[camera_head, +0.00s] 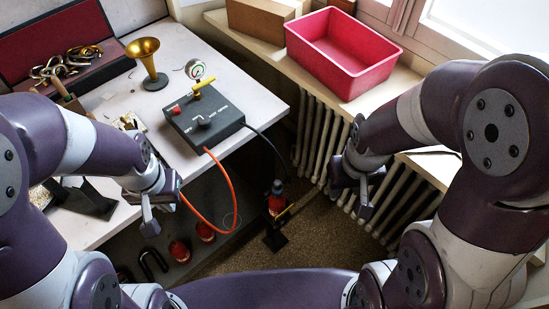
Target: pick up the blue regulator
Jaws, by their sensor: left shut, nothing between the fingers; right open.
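A small dark blue piece (277,187), which looks like the blue regulator, sits on top of a red bottle (276,204) low down between the workbench and the radiator. It is small in the picture and its details are hard to tell. My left gripper (149,222) is shut and empty over the front edge of the bench, to the left of the blue piece. My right gripper (357,208) is open and empty in front of the radiator, to the right of the blue piece. Neither gripper touches it.
A pink bin (341,60) sits above the radiator (322,140).

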